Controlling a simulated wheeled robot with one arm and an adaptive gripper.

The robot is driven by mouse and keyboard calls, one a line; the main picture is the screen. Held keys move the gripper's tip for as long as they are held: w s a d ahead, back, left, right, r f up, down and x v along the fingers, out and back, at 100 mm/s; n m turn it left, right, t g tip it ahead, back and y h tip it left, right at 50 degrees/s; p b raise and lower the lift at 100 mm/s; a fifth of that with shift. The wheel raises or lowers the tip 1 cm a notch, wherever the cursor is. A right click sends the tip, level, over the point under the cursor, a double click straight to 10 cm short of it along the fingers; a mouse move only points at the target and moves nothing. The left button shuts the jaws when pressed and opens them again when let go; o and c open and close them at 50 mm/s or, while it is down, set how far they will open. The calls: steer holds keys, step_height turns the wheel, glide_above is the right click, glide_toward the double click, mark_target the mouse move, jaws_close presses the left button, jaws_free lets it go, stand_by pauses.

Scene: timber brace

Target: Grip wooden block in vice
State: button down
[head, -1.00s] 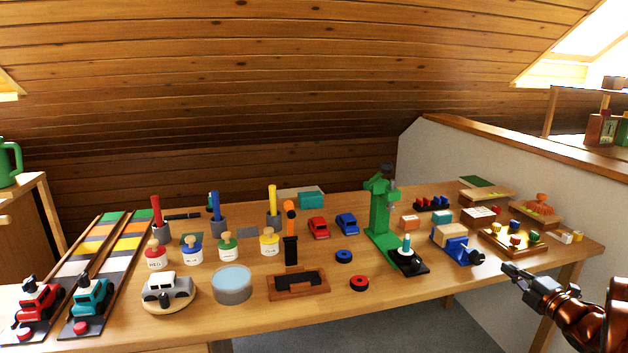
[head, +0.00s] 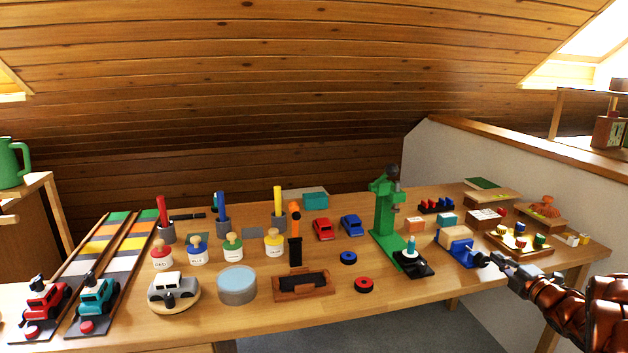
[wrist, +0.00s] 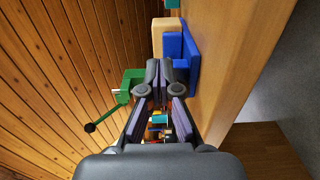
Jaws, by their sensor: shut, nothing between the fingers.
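The blue vice (head: 463,257) stands near the right front of the workbench, with a pale wooden block (head: 455,235) seated in its upper part. Its dark screw handle (head: 481,259) points to the right. My gripper (head: 497,259) is shut and empty, its tips close beside that handle; I cannot tell whether they touch. In the wrist view, the shut fingertips (wrist: 166,66) lie just short of the blue vice (wrist: 191,58) and the wooden block (wrist: 167,38). The fingers hide the handle there.
A green drill press (head: 384,212) stands left of the vice; it also shows in the wrist view (wrist: 131,84). A wooden tray with coloured pegs (head: 518,243) lies just right of the vice. The bench front edge is close below my gripper.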

mark_target(503, 279)
steer(key=shift+a+f+b, duration=0.1)
steer(key=shift+f+b, duration=0.15)
steer(key=shift+b, duration=0.1)
stand_by(0.5)
steer(key=shift+d+f+b, duration=0.2)
steer(key=shift+f+b, duration=0.5)
steer(key=shift+b, duration=0.9)
steer(key=shift+a+f+b, duration=0.2)
steer(key=shift+f+b, duration=0.35)
steer(key=shift+b, duration=0.45)
steer(key=shift+d, duration=0.1)
steer(key=shift+d+f, duration=0.15)
steer(key=shift+d, duration=0.05)
steer(key=shift+b+v, duration=0.5)
steer(key=shift+v, duration=0.5)
steer(key=b+v, duration=0.1)
steer(key=v, duration=0.3)
steer(key=shift+d, duration=0.1)
